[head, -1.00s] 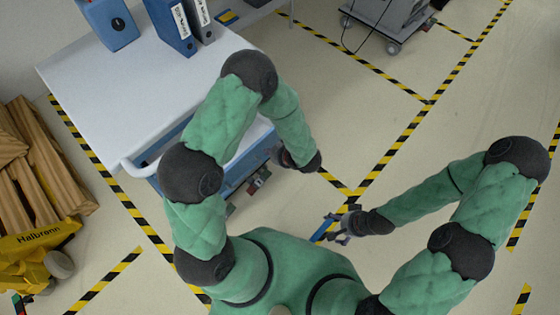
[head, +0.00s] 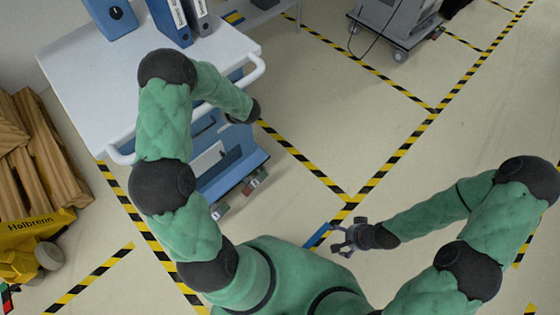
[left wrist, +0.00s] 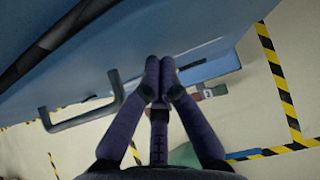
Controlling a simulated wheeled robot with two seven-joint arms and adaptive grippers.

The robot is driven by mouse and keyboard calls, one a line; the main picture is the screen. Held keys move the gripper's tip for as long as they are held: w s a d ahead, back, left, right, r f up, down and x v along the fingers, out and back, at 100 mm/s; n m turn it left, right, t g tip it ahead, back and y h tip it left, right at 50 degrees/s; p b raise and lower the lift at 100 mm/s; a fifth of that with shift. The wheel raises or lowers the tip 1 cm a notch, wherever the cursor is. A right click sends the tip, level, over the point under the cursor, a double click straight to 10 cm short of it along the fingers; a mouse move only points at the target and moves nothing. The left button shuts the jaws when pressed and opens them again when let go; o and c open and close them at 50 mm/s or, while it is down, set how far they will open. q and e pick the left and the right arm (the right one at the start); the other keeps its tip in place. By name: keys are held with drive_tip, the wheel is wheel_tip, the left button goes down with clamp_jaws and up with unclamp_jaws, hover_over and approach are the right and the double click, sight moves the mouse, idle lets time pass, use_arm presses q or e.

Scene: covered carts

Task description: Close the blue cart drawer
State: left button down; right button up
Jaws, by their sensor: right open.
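The blue cart (head: 120,75) has a white top, and its blue drawer side faces right, partly behind my left arm. In the left wrist view a large blue panel of the cart (left wrist: 190,25) fills the top, with a dark bar handle (left wrist: 80,118) at left. I cannot tell how far any drawer stands out. My left gripper (left wrist: 160,72) has its fingertips together, empty, close to the blue panel; contact is unclear. In the head view it is hidden behind the end of my left forearm. My right gripper (head: 345,238) is open and empty above the floor, away from the cart.
Wooden planks (head: 35,150) and a yellow pallet truck (head: 35,235) are at left. Another cart (head: 395,25) stands at the back. The marked floor at centre right is clear.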

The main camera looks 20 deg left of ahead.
use_arm(q)
drive_tip(key=shift+w+a, duration=0.1)
drive_tip(key=shift+a, duration=0.25)
use_arm(e)
drive_tip(key=shift+d, duration=0.3)
use_arm(q)
drive_tip(key=shift+r, duration=0.1)
drive_tip(key=v, duration=0.7)
drive_tip(key=s+d+f+n+g+h, duration=0.1)
drive_tip(key=s+d+f+n+h, duration=0.3)
drive_tip(key=s+d+n, duration=0.3)
drive_tip(key=s+d+f+n+g+h+p, duration=0.1)
drive_tip(key=s+d+f+n+h, duration=0.3)
drive_tip(key=d+n, duration=0.5)
drive_tip(key=s+d+f+n+g+h+p, duration=0.1)
drive_tip(key=s+d+f+n+h, duration=0.3)
drive_tip(key=d, duration=1.3)
drive_tip(key=s+f+n, duration=0.4)
drive_tip(key=s+n, duration=0.1)
drive_tip(key=shift+s+f, duration=0.25)
drive_tip(key=shift+s, duration=0.05)
use_arm(e)
drive_tip(key=shift+r, duration=0.95)
